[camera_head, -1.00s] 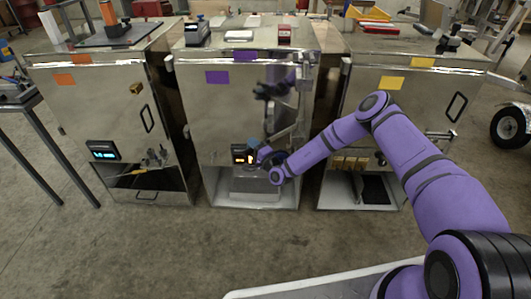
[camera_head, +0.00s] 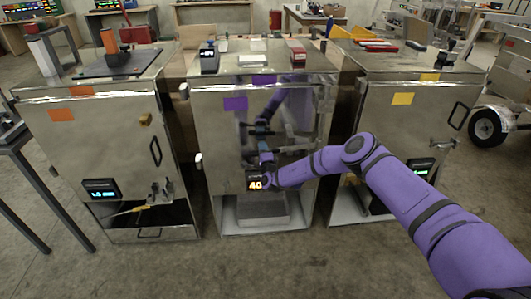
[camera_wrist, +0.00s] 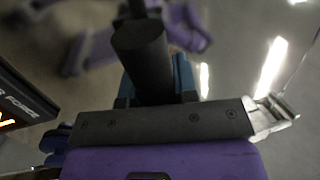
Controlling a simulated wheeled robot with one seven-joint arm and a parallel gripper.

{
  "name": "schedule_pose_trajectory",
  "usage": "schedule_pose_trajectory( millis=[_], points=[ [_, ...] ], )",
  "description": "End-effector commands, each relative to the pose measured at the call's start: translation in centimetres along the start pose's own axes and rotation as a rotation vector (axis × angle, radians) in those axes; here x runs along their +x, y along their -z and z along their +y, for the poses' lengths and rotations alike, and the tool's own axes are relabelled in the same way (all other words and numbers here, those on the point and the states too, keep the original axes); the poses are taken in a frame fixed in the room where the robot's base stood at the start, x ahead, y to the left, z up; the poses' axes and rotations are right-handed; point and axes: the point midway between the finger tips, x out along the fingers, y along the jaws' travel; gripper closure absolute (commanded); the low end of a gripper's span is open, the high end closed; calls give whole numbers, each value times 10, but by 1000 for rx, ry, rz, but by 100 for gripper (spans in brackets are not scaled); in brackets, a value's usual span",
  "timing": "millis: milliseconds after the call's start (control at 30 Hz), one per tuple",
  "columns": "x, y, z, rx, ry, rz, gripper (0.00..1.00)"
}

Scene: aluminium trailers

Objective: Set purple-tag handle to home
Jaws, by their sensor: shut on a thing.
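The purple tag (camera_head: 235,104) is on the front of the middle metal cabinet (camera_head: 215,150). My gripper (camera_head: 264,150) is in front of this cabinet, just above a small display (camera_head: 255,184) with orange digits that look like 40. In the wrist view, a dark cylindrical handle (camera_wrist: 142,45) lies between the blue fingers of my gripper (camera_wrist: 155,85), which are shut on it. The handle's base is hidden, and its exact angle is hard to tell in the head view. The display's edge also shows in the wrist view (camera_wrist: 18,100), with the word FORCE.
An orange-tag cabinet (camera_head: 75,155) stands on the left and a yellow-tag cabinet (camera_head: 385,125) on the right, with narrow gaps between. Small items lie on the tops. The middle cabinet's lower bay (camera_head: 262,226) is open. A trailer wheel (camera_head: 487,127) is at right.

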Motion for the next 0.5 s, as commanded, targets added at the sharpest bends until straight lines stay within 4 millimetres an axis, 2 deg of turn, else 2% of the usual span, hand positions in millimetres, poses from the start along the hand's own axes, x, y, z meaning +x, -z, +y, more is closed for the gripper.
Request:
schedule_pose_trajectory(
  millis=[467,500],
  points=[
    [3,0,1,-2,-1,7,100],
    [3,0,1,-2,-1,7,70]
  ],
)
